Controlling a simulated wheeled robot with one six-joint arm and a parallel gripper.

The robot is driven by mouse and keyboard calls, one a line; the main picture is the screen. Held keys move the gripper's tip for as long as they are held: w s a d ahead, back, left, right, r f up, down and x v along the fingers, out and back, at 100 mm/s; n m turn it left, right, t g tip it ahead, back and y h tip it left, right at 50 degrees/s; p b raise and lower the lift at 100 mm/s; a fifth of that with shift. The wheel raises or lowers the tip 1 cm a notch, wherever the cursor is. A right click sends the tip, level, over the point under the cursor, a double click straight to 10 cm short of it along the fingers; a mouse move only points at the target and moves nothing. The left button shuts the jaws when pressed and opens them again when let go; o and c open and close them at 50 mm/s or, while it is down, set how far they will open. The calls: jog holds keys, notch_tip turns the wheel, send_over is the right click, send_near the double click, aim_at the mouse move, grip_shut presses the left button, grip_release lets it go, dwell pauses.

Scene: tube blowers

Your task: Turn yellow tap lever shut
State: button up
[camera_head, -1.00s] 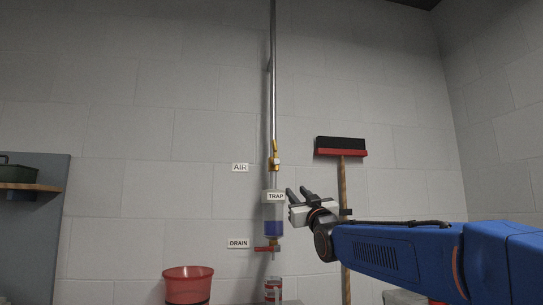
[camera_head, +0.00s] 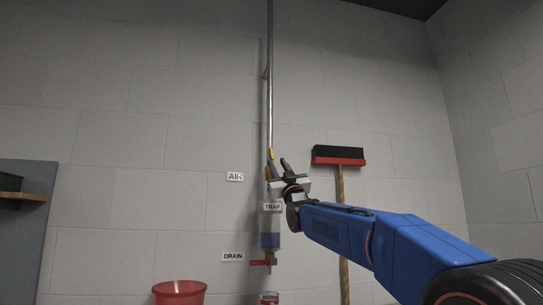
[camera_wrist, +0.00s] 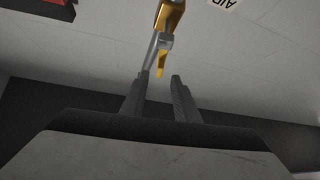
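The yellow tap (camera_head: 267,173) sits on the vertical metal pipe next to the AIR label, partly hidden behind my gripper in the head view. The tip of its yellow lever (camera_head: 271,153) shows just above my fingers. In the wrist view the yellow tap body (camera_wrist: 171,14) is at the top, and the yellow lever end (camera_wrist: 160,86) lies between my fingertips, nearer the left one. My gripper (camera_head: 277,164) is open, with a clear gap between its fingers (camera_wrist: 162,83). I cannot tell whether either finger touches the lever.
The TRAP vessel (camera_head: 270,241) with blue liquid hangs below my gripper. Under it is a red drain lever (camera_head: 258,262). A red bucket (camera_head: 180,290) stands lower left. A red-headed broom (camera_head: 338,160) is on the wall at right. A shelf (camera_head: 22,196) is far left.

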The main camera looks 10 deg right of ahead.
aim_at(272, 156)
jog(key=shift+x, duration=4)
grip_shut()
